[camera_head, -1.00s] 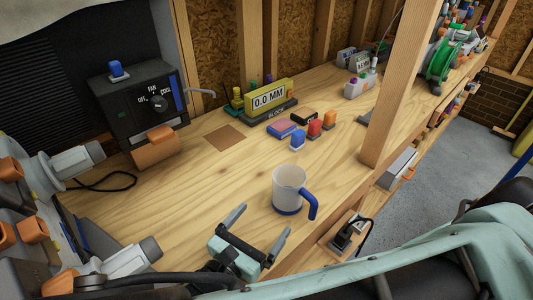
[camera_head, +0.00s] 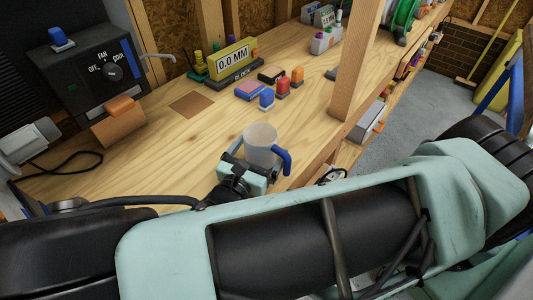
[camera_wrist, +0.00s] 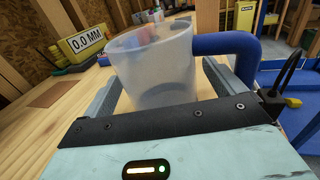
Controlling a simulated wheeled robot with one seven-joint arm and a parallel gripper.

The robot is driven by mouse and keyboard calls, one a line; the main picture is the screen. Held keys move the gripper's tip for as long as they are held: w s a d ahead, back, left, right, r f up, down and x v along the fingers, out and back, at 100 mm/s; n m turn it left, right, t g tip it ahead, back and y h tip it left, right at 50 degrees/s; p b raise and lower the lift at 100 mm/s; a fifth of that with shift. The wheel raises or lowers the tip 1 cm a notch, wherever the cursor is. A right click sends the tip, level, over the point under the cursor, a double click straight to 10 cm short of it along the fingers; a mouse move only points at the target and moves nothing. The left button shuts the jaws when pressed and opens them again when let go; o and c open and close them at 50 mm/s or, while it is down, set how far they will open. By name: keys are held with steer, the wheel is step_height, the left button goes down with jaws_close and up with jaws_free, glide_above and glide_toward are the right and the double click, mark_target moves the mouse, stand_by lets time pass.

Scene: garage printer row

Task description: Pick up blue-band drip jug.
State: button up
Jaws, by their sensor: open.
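The drip jug (camera_head: 261,142) is a translucent whitish cup with a blue handle, standing upright on the wooden bench near its front edge. It also shows in the wrist view (camera_wrist: 152,68), with its blue handle toward the right. Its lower blue band is hidden now. My gripper (camera_head: 250,160) is at the jug in the head view, with my arm hiding part of it. In the wrist view my gripper (camera_wrist: 165,95) is open, with one finger on each side of the jug's body. I cannot tell whether the fingers touch it.
Small blue, red and orange blocks (camera_head: 283,88) lie behind the jug, near a yellow "0.0 MM" gauge (camera_head: 232,60). A wooden post (camera_head: 356,75) rises at the right. A black control box (camera_head: 95,75) stands at the left. Bare bench lies left of the jug.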

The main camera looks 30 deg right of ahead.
steer(key=c, duration=1.1)
